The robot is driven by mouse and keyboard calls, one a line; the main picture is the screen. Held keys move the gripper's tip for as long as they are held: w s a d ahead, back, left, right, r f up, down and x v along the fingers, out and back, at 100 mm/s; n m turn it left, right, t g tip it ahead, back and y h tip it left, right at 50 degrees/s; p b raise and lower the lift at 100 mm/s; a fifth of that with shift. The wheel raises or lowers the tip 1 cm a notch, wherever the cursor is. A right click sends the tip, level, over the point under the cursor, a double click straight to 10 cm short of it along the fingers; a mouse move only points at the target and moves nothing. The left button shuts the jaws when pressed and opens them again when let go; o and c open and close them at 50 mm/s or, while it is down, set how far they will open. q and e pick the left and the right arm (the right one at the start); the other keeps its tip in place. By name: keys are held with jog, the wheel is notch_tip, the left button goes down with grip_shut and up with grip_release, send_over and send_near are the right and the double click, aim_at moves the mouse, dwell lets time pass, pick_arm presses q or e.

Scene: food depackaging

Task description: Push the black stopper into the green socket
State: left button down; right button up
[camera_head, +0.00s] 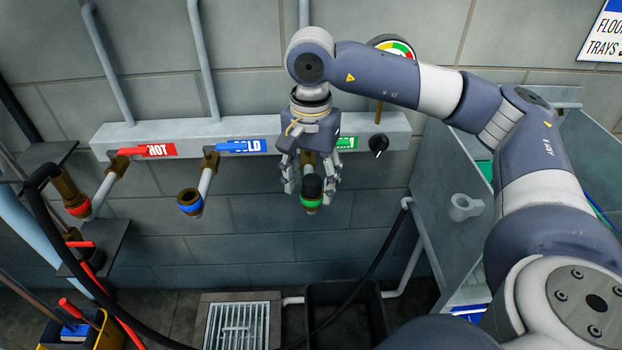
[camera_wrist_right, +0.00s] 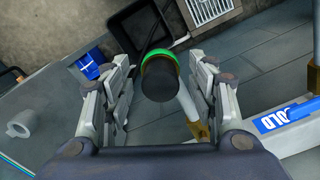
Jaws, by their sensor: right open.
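The black stopper (camera_head: 312,186) stands upright at the mouth of the green socket (camera_head: 311,204), which hangs on the wall pipe below the green label. In the right wrist view the stopper (camera_wrist_right: 159,82) is between my fingers, with the green ring of the socket (camera_wrist_right: 178,50) behind it. How deep the stopper sits in the socket cannot be told. My right gripper (camera_head: 311,196) is open, its fingers on both sides of the stopper with a gap showing on each side in the wrist view (camera_wrist_right: 160,95). My left gripper is not in view.
A blue-ringed outlet (camera_head: 190,200) and a red-ringed outlet (camera_head: 78,206) hang to the left on the same wall rail (camera_head: 225,128). A black knob (camera_head: 379,146) is to the right. A floor grate (camera_head: 238,322) and a black bin (camera_head: 345,295) lie below.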

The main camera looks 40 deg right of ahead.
notch_tip(320, 180, up, 12)
dwell(0.5)
